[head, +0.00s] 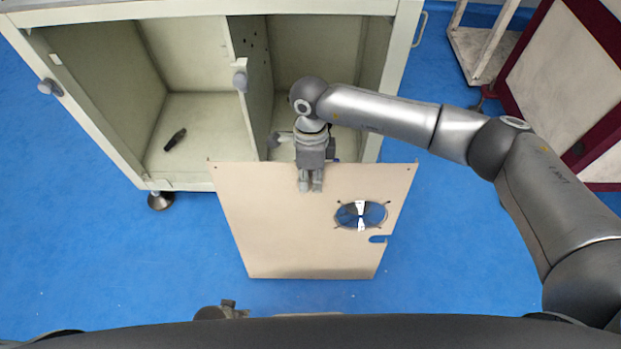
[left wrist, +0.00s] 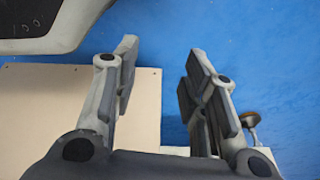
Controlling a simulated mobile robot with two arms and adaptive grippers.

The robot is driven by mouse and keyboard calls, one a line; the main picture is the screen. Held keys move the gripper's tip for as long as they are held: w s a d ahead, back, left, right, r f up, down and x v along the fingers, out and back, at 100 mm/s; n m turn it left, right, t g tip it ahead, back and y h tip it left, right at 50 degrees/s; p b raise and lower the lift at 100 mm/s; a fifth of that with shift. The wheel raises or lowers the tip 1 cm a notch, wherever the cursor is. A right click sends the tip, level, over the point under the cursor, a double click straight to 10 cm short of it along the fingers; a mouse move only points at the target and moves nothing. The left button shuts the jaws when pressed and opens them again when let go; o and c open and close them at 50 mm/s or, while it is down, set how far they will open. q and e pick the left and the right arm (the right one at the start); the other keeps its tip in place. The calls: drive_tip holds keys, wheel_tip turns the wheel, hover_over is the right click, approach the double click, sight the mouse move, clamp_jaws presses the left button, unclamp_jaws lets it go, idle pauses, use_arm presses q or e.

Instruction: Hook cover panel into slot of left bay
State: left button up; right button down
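The beige cover panel (head: 270,225) has a round fan cutout and a small notch near its right edge. It hangs in front of the cabinet, below the right bay and the divider. My right gripper (head: 310,187) is shut on its top edge, near the middle. The left bay (head: 195,120) is open at the front. The slot itself cannot be made out. My left gripper (left wrist: 158,85) has its fingers apart with nothing between them. The panel also shows beyond it in the left wrist view (left wrist: 40,100).
A dark handheld object (head: 175,139) lies on the left bay floor. A divider (head: 252,85) separates it from the right bay. Grey knobs (head: 49,87) sit on the cabinet frame. A white and maroon frame (head: 570,80) stands at right. Blue floor is clear left of the panel.

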use_arm(q)
drive_tip(key=shift+s+f, duration=0.1)
drive_tip(key=shift+f, duration=0.2)
use_arm(e)
drive_tip(key=shift+s+r, duration=0.1)
drive_tip(key=shift+r, duration=0.2)
use_arm(q)
drive_tip(key=shift+s+f, duration=0.1)
drive_tip(key=shift+f, duration=0.1)
use_arm(e)
drive_tip(key=shift+r, duration=0.1)
drive_tip(key=shift+s+r+p, duration=0.15)
drive_tip(key=shift+s+p, duration=0.05)
drive_tip(key=shift+p, duration=0.2)
use_arm(q)
drive_tip(key=shift+s+a+f, duration=0.1)
drive_tip(key=shift+s+f, duration=0.25)
drive_tip(key=shift+s, duration=0.2)
drive_tip(key=shift+s+f, duration=0.1)
use_arm(e)
drive_tip(key=shift+s+r, duration=0.1)
use_arm(q)
drive_tip(key=shift+d+f, duration=0.25)
drive_tip(key=shift+d, duration=0.25)
use_arm(e)
drive_tip(key=shift+s+r, duration=0.1)
drive_tip(key=shift+r, duration=0.05)
